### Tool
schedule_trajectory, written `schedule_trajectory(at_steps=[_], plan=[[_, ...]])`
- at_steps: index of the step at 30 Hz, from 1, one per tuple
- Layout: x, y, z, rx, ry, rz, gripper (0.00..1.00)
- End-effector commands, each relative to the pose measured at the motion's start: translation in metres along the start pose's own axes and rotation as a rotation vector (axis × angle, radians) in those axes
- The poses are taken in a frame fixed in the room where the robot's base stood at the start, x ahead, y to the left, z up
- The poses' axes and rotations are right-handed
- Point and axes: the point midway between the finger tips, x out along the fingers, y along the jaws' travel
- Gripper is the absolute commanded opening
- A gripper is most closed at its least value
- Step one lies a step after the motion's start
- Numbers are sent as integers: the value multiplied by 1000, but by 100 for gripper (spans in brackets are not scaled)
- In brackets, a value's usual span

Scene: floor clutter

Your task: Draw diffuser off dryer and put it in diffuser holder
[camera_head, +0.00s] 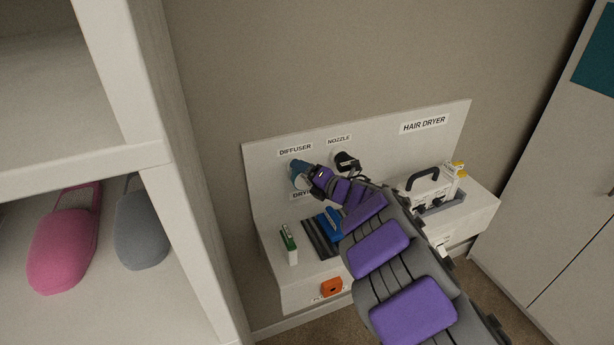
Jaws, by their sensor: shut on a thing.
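The teal-blue diffuser (298,169) is at the back panel, just under the DIFFUSER label (295,149). My gripper (310,179) is shut on it from the lower right, and the arm hides part of that spot. The diffuser holder itself is hidden behind the diffuser, so I cannot tell whether the two touch. A blue object (330,224), perhaps the dryer, lies on a dark ribbed mat (317,240) on the shelf, partly behind my arm. A label starting with "DRY" (300,195) is half covered by my gripper.
A black nozzle (345,162) sits under the NOZZLE label, close to my wrist. A green-and-white box (288,246) stands at the shelf's left. A white case with a black handle (430,188) is at the right. A white rack (150,155) with pink and grey items is at left.

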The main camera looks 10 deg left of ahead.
Motion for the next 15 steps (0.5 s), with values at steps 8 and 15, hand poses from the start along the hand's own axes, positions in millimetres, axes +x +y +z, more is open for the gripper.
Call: schedule_trajectory(at_steps=[8, 15], plan=[[6, 0, 3, -1, -1, 0, 25], [5, 0, 3, 0, -1, -1, 100]])
